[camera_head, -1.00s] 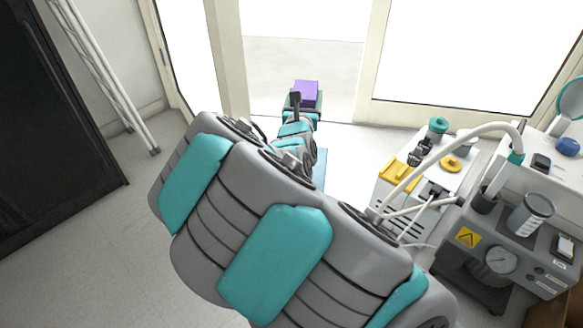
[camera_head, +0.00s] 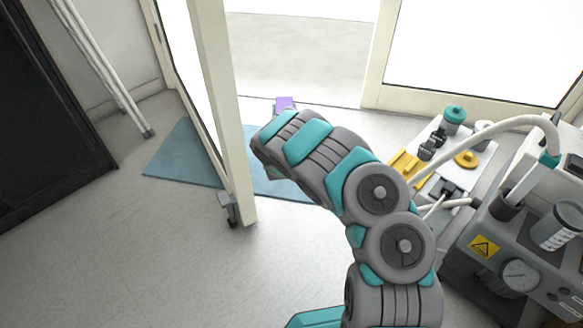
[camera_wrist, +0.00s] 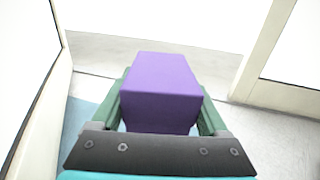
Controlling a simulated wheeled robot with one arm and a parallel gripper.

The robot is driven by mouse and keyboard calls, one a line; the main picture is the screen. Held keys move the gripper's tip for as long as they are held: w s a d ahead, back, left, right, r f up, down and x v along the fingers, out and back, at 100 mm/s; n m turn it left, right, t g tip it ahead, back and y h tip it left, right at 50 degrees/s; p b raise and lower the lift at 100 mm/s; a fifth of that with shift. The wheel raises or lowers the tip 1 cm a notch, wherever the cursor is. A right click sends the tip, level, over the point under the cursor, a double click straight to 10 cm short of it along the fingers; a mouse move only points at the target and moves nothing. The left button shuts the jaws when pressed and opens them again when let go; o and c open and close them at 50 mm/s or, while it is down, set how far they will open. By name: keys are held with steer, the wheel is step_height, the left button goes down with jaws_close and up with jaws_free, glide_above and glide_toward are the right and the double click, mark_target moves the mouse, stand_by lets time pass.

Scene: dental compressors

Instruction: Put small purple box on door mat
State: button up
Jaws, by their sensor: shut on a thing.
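The small purple box (camera_wrist: 160,90) is between the two fingers of my gripper (camera_wrist: 160,110) in the wrist view, held on both sides. In the head view only a small part of the purple box (camera_head: 285,103) shows beyond my arm, near the doorway. The blue door mat (camera_head: 185,155) lies flat on the floor at the door; the door's edge and my arm hide parts of it. In the wrist view a piece of the mat (camera_wrist: 84,114) shows below and left of the box. The box appears raised above the floor.
An open door leaf (camera_head: 222,120) stands across the mat, left of my arm. A dental compressor (camera_head: 500,245) and a white unit with yellow parts (camera_head: 440,160) stand at the right. A dark cabinet (camera_head: 45,130) is at the left. The front left floor is clear.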

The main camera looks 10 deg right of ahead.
steer(key=shift+h, duration=0.3)
steer(key=shift+w+d+f+b, duration=0.55)
steer(key=shift+f+b, duration=0.25)
steer(key=shift+f, duration=2.95)
steer(key=shift+w+d+f+b, duration=0.55)
steer(key=shift+f+b, duration=0.25)
steer(key=shift+f, duration=2.95)
steer(key=shift+w+d+f+b, duration=0.4)
steer(key=shift+w+f+b, duration=0.3)
steer(key=shift+f, duration=3.05)
steer(key=shift+s, duration=0.1)
steer(key=o, duration=1.4)
steer(key=shift+f, duration=0.1)
